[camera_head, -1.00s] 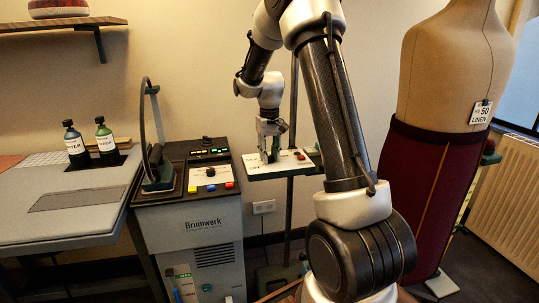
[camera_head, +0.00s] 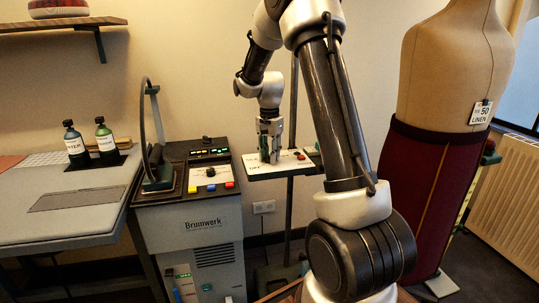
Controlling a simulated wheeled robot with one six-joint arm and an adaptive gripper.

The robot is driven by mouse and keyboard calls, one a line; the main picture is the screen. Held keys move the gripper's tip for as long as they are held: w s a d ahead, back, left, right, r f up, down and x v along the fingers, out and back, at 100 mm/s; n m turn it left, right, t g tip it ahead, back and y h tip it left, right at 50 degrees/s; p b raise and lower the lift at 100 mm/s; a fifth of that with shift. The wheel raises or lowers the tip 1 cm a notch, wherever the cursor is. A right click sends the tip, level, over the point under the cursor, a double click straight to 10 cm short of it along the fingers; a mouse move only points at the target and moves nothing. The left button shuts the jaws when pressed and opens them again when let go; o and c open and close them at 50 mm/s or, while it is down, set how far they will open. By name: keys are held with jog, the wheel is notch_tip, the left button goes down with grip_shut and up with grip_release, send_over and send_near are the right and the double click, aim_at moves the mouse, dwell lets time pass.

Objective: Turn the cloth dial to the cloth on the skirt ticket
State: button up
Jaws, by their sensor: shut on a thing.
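The skirt ticket (camera_head: 481,113) hangs at the waist of the dress form, above a dark red skirt (camera_head: 425,185). It reads "50" and "LINEN"; its smaller print is hard to read. My gripper (camera_head: 269,158) points down at a white control panel (camera_head: 287,166) on a stand. Its fingers are shut on a small knob there, which looks to be the cloth dial. The fingers hide the knob, so its pointer cannot be read.
Two bottles (camera_head: 105,140) stand on the left table (camera_head: 55,225). A red button (camera_head: 300,156) is right of my fingers.

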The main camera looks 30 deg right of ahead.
jog(key=shift+m, duration=1.5)
jog(key=o, duration=1.1)
jog(key=shift+c, duration=0.2)
notch_tip(320, 180, up, 12)
